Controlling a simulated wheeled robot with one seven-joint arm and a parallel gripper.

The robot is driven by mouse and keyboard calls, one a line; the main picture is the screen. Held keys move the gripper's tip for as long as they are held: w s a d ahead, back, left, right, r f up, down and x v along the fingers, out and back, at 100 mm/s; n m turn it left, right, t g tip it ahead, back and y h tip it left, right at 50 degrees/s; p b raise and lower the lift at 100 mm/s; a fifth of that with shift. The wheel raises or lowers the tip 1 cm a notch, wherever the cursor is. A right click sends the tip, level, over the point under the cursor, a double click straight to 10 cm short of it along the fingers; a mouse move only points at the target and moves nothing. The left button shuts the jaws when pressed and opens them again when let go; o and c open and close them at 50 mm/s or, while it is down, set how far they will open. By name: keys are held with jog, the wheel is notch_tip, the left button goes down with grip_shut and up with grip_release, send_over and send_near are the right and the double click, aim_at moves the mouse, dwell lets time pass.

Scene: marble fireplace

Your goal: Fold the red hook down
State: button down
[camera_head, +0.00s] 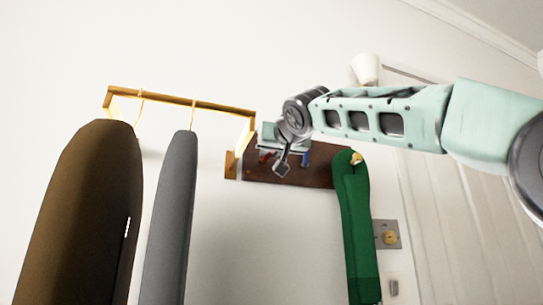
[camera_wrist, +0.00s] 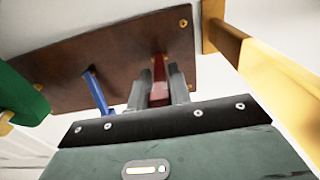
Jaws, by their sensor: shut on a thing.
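A red hook (camera_wrist: 159,68) is mounted on a brown wooden board (camera_wrist: 115,48) on the wall. It sticks out from the board toward the wrist camera. My gripper (camera_wrist: 162,82) is shut on the red hook, with one grey finger on each side of it. The hook's outer end is partly hidden by my gripper's body. In the head view the red hook (camera_head: 265,157) shows only as a small patch beside my wrist, and the fingers are hard to make out there.
A blue hook (camera_wrist: 97,93) stands to the left in the wrist view. A green garment (camera_head: 357,220) hangs from a brass hook (camera_head: 356,158) at the board's right end. A gold rail (camera_head: 180,101) with brown (camera_head: 85,210) and grey (camera_head: 172,215) garments is left of the board.

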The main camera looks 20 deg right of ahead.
jog(key=c, duration=1.3)
grip_release()
jog(key=s+b, duration=0.1)
jog(key=s, duration=0.4)
jog(key=s+b, duration=0.1)
jog(key=s, duration=0.5)
jog(key=s+f+b, duration=0.1)
jog(key=s, duration=0.5)
jog(key=shift+s, duration=0.2)
jog(key=shift+f, duration=0.1)
